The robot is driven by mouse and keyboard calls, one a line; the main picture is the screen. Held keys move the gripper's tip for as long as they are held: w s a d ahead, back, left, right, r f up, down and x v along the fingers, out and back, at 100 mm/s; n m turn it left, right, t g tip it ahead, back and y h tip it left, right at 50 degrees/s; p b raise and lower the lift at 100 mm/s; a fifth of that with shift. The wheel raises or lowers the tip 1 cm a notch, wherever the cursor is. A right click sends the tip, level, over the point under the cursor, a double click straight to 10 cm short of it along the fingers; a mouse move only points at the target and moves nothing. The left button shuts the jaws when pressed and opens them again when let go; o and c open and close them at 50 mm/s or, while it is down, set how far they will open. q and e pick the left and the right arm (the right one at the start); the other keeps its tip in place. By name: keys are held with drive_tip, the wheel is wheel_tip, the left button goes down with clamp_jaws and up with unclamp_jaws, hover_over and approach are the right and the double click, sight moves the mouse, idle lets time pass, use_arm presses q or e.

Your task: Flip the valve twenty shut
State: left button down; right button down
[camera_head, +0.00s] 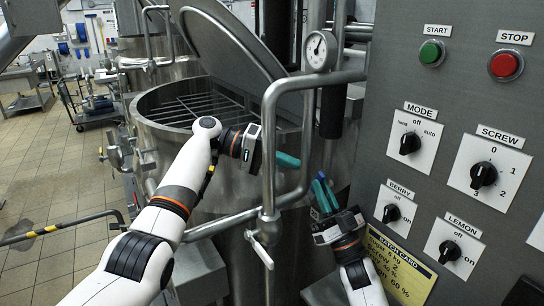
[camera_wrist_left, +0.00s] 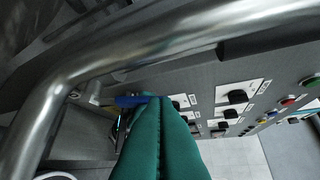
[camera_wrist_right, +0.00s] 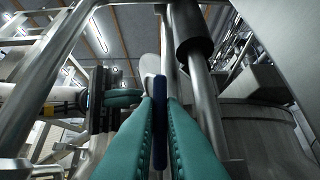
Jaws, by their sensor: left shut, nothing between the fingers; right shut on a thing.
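A dark blue lever handle, likely the valve's, shows between the teal fingers of my right gripper (camera_head: 323,190). In the right wrist view the blue handle (camera_wrist_right: 160,118) stands upright with a finger on each side. It also shows in the left wrist view (camera_wrist_left: 130,100), beyond the left fingers. The valve body and its label are hidden. My left gripper (camera_head: 288,160) is shut and empty, to the left of the right gripper and beside the upright steel pipe. A second lever, pale grey (camera_head: 260,249), hangs low on that pipe.
Bent steel pipes (camera_head: 270,150) run upright close to my left gripper. A jacketed mixer (camera_head: 165,140) with a raised lid (camera_head: 230,40) stands behind. The control panel (camera_head: 390,80), with knobs and START and STOP buttons, fills the right.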

use_arm(q)
drive_tip(key=shift+x, duration=1.9)
